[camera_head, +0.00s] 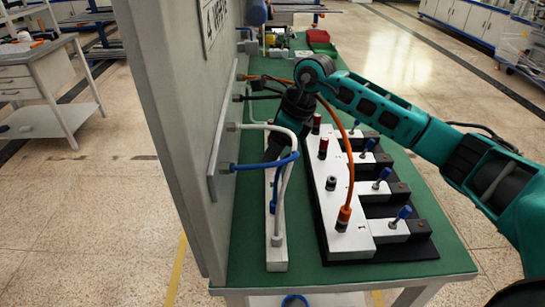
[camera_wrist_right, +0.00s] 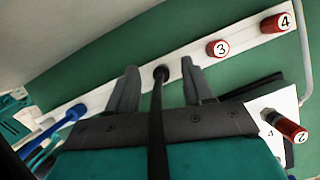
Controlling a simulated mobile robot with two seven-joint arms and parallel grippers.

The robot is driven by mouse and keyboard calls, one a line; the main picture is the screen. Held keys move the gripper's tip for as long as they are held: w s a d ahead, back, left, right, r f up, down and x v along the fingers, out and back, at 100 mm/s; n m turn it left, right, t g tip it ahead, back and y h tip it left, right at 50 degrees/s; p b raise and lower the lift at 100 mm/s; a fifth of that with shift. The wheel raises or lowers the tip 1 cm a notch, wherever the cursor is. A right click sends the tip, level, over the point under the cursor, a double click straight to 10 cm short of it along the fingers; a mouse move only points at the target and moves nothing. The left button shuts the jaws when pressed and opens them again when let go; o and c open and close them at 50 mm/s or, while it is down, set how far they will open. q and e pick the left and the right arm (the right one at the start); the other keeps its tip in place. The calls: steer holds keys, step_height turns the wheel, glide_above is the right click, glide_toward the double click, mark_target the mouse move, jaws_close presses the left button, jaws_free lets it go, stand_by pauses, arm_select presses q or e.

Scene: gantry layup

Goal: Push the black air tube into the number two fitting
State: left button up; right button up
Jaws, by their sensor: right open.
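The black air tube (camera_wrist_right: 157,110) runs between the fingers of my right gripper (camera_wrist_right: 160,85) in the right wrist view. Its dark end (camera_wrist_right: 161,73) is at the white rail just beyond the fingertips. The gripper is open, with a finger on each side of the tube and gaps to both. In the head view my right gripper (camera_head: 275,150) reaches down over the white rail (camera_head: 276,262), and the tube's lower part is hidden there. My left gripper is out of view.
An orange tube (camera_head: 350,165) ends in the white fitting block's (camera_head: 350,241) front fitting. Blue (camera_head: 262,164) and white tubes (camera_head: 296,140) arch from the grey panel (camera_head: 185,100) beside the arm.

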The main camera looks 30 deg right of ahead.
steer(key=shift+w+a+f, duration=0.15)
steer(key=shift+f, duration=0.45)
steer(key=shift+c, duration=0.3)
jaws_close()
